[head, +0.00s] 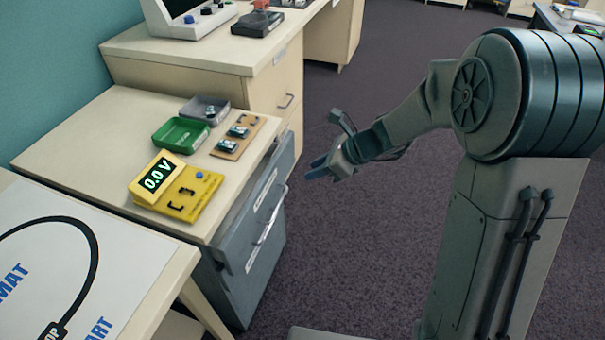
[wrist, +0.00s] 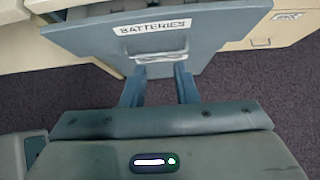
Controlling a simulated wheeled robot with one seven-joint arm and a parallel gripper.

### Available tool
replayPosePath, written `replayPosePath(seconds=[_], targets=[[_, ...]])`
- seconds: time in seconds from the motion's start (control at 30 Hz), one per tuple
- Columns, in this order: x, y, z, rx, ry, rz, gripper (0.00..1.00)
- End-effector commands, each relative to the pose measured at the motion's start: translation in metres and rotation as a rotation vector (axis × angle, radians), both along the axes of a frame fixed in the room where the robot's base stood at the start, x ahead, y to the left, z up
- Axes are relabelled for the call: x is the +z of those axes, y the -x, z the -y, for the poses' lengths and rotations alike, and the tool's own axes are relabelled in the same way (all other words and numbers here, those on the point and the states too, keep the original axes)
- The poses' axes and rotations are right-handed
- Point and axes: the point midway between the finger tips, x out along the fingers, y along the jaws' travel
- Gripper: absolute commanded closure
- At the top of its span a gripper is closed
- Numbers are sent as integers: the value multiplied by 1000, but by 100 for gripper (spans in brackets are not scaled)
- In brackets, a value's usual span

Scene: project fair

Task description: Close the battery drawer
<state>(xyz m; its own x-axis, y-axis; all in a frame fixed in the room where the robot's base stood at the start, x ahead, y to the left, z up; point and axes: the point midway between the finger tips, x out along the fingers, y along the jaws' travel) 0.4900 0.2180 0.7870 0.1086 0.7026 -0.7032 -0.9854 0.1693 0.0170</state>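The battery drawer shows in the wrist view as a blue-grey front (wrist: 95,38) with a "BATTERIES" label (wrist: 152,27) and a pale bar handle (wrist: 165,57) below the label. In the head view the grey drawer unit (head: 240,285) stands under the worktop, with a bar handle (head: 270,216) on its front.
On the worktop (head: 95,150) are a yellow meter (head: 178,190) reading 0.0 V, a green tray (head: 180,134), a grey tray (head: 205,110) and a board (head: 238,138) with batteries. A white mat (head: 75,265) lies on the near table. The carpet (head: 350,250) beside the drawers is clear.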

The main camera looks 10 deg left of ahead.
Motion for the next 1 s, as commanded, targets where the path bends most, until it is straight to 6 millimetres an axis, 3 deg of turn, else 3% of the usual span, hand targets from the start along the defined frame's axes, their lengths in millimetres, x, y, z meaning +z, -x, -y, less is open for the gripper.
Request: replayPosePath(seconds=[0.17, 0.3, 0.43, 0.6, 0.77, 1.0], targets=[[-46, 8, 11, -157, -108, -264, 69], [-91, 17, 22, -377, -280, -627, 69], [-120, 20, 32, -561, -449, -939, 69], [-137, 20, 41, -703, -610, -1206, 69], [-142, 19, 42, -744, -664, -1292, 69], [-149, 14, 9, -740, -662, -1294, 69]])
